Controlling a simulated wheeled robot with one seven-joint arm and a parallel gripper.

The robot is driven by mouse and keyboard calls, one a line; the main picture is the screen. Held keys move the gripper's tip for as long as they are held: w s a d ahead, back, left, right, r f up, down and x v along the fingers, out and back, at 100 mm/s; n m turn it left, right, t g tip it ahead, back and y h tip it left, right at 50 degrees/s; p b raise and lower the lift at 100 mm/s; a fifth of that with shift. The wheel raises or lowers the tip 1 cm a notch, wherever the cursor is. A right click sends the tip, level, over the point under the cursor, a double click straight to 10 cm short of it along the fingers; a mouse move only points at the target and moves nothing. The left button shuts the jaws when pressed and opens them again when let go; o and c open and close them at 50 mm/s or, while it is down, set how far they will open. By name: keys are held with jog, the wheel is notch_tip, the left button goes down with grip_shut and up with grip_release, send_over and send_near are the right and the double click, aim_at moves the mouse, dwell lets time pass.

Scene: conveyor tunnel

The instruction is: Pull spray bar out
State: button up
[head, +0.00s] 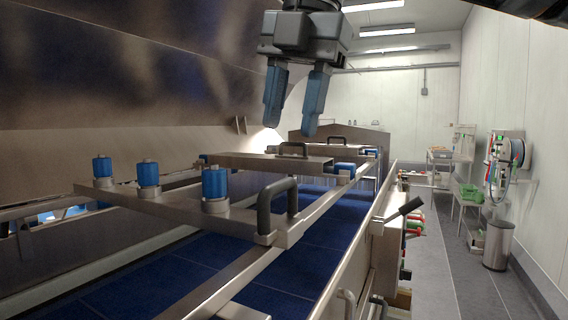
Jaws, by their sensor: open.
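A metal spray bar (180,204) with several blue caps (215,185) lies across the conveyor in the foreground. A black handle (277,208) stands at its right end. I cannot tell which bar is meant. My gripper (291,130) hangs at the top centre, fingers down and spread, with nothing between them. In the picture it is above the bars and handles, apart from them.
The blue conveyor belt (200,262) runs beneath, between metal rails. A large metal hood (130,70) overhangs the left. A black lever (405,210) sticks out on the right side. The grey aisle floor (455,275) is open; a bin (498,245) and hose reel (503,165) line the right wall.

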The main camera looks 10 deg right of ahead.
aim_at(279, 182)
jog(key=shift+w+a+f+p, duration=0.2)
jog(key=shift+f+p, duration=0.1)
jog(key=shift+f, duration=0.95)
jog(key=shift+w+a+f+p, duration=0.1)
jog(key=shift+a+f+p, duration=0.15)
jog(key=shift+f, duration=1)
jog(key=shift+w+a+f+p, duration=0.15)
jog(key=shift+f+p, duration=0.15)
jog(key=shift+f, duration=0.95)
jog(key=shift+c, duration=0.4)
grip_shut()
